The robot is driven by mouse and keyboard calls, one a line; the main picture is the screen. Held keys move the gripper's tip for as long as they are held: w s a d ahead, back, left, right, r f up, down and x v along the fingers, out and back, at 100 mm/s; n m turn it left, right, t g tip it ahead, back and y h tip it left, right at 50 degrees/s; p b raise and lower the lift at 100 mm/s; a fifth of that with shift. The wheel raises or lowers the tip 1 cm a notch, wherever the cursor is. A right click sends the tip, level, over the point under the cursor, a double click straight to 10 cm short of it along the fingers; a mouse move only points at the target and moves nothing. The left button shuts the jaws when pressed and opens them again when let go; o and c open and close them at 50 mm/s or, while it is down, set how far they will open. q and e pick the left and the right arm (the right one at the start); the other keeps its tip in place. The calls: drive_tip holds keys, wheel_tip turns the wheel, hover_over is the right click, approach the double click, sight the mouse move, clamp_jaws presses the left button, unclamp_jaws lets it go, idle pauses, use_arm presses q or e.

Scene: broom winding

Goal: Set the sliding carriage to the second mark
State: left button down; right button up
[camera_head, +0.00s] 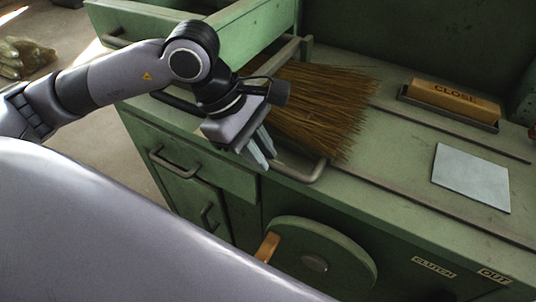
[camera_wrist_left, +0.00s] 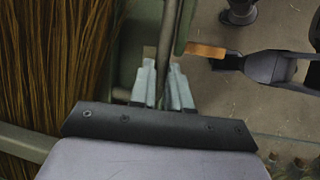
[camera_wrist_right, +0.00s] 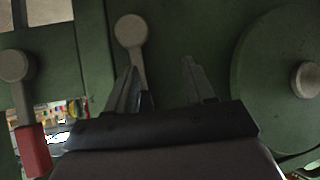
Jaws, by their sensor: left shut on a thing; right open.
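The sliding carriage appears to be the grey tube frame (camera_head: 318,170) around the broom bristles (camera_head: 325,100) on the green bench. My left gripper (camera_head: 262,158) is at the frame's near left side. In the left wrist view, my left gripper (camera_wrist_left: 163,88) is shut on a narrow grey bar (camera_wrist_left: 168,45), which seems to be the frame's handle. The bristles (camera_wrist_left: 50,60) are to its left. My right gripper (camera_wrist_right: 160,85) is open and empty in the right wrist view, in front of a grey lever (camera_wrist_right: 131,35). I cannot make out the carriage marks.
Long rails (camera_head: 420,200) cross the bench top. A pale plate (camera_head: 470,178) and an orange-brown block (camera_head: 453,100) are at the right. A red-handled lever (camera_wrist_right: 33,150) also shows.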

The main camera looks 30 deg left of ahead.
use_arm(q)
drive_tip(key=c, duration=1.1)
unclamp_jaws()
drive_tip(key=v, duration=0.7)
drive_tip(key=shift+r, duration=0.1)
